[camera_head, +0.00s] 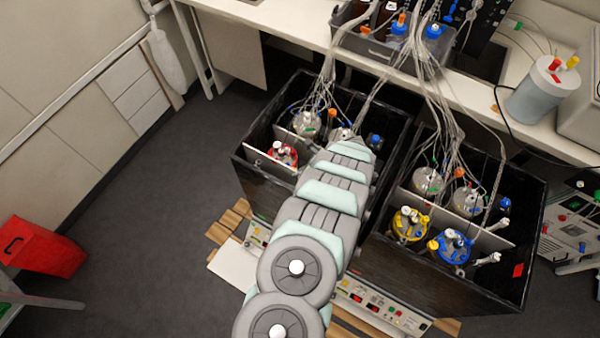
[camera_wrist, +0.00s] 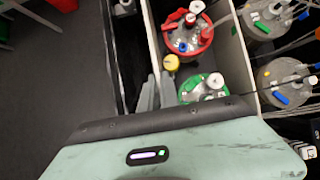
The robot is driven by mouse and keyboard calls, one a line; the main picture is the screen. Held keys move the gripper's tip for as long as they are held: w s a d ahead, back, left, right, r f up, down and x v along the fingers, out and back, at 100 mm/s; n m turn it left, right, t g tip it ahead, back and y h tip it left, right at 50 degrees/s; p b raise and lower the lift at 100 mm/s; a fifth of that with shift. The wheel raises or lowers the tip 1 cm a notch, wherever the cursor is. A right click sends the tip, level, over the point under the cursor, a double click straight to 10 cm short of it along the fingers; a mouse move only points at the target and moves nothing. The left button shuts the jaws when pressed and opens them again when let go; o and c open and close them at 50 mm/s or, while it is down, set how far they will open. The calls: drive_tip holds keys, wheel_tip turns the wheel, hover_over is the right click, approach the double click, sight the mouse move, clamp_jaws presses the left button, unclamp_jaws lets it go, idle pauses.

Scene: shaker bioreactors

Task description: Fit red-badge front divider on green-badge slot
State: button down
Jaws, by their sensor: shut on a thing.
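A thin white divider panel (camera_wrist: 153,42) stands on edge in the wrist view, between the box's dark front wall and the red-capped vessel (camera_wrist: 187,33). The grey fingers of my gripper (camera_wrist: 156,93) are shut on the panel at its near end. In the head view the panel (camera_head: 262,162) shows inside the left box, in front of the red-capped vessel (camera_head: 283,155). My arm hides the gripper there. A red badge (camera_head: 517,270) shows at the right box's front right corner.
A green-capped vessel (camera_wrist: 203,88) stands close beside my fingers. A second white divider (camera_wrist: 233,50) runs behind the vessels. The right box (camera_head: 440,270) holds yellow-capped (camera_head: 410,222) and blue-capped (camera_head: 452,247) vessels and its own divider. Tubes hang over both boxes.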

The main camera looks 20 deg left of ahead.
drive_tip(key=shift+f, duration=0.2)
drive_tip(key=shift+f+b, duration=0.35)
drive_tip(key=shift+b, duration=0.25)
drive_tip(key=shift+f+b, duration=0.4)
drive_tip(key=shift+b, duration=0.05)
drive_tip(key=shift+f+b, duration=0.4)
drive_tip(key=shift+f+b, duration=0.3)
idle(0.4)
drive_tip(key=shift+f+b, duration=0.5)
drive_tip(key=shift+f+b, duration=0.35)
